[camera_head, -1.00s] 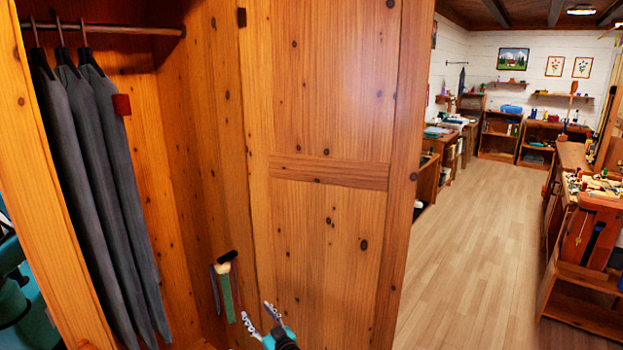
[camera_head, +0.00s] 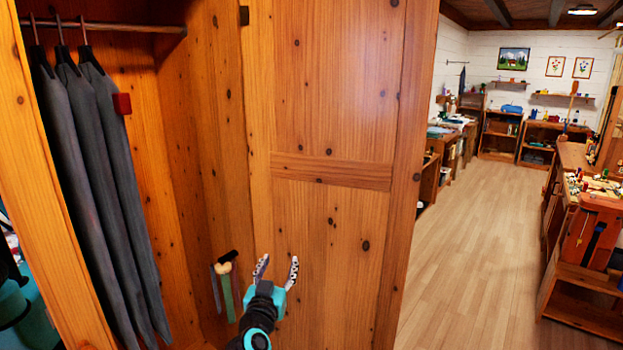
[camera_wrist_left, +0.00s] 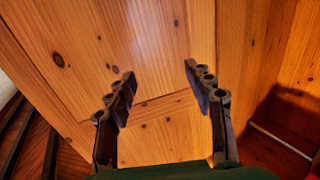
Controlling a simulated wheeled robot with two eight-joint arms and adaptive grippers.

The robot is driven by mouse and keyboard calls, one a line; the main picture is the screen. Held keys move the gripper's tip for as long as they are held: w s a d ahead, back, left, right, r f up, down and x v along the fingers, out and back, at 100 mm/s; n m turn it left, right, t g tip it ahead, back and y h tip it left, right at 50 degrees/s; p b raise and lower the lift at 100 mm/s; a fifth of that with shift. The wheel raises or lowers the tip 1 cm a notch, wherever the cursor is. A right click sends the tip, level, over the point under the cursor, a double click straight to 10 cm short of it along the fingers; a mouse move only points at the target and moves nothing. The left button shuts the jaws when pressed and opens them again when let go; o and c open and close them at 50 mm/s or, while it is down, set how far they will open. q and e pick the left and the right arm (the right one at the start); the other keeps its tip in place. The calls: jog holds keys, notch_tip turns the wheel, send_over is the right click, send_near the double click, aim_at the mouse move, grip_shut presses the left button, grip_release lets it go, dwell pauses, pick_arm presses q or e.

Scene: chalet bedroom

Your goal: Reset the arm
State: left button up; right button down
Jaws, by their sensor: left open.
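My left gripper (camera_head: 277,272) is at the bottom middle of the head view, in front of the lower panel of the open wardrobe door (camera_head: 330,110). Its two fingers are spread and point upward, with nothing between them. In the left wrist view the open fingers (camera_wrist_left: 161,88) have only the knotty wood of the door (camera_wrist_left: 160,50) behind them. I cannot tell how far the fingertips are from the door. My right gripper does not show.
A green item with a black handle (camera_head: 226,285) is left of my gripper. Open floor (camera_head: 480,240) lies right of the door, beside a cluttered cabinet (camera_head: 585,300).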

pick_arm(q)
jog(key=s+a+f+g, duration=0.3)
jog(key=s+f, duration=0.2)
jog(key=s, duration=0.5)
jog(key=s+a+f+n+g+y, duration=0.1)
jog(key=s+a+f+g, duration=0.2)
jog(key=s, duration=0.8)
jog(key=s+a+f+g+y, duration=0.1)
jog(key=s+a+f+g, duration=0.2)
jog(key=s+f+g, duration=0.2)
jog(key=s+f, duration=0.3)
jog(key=s, duration=0.3)
jog(key=shift+a, duration=0.3)
jog(key=shift+f, duration=0.1)
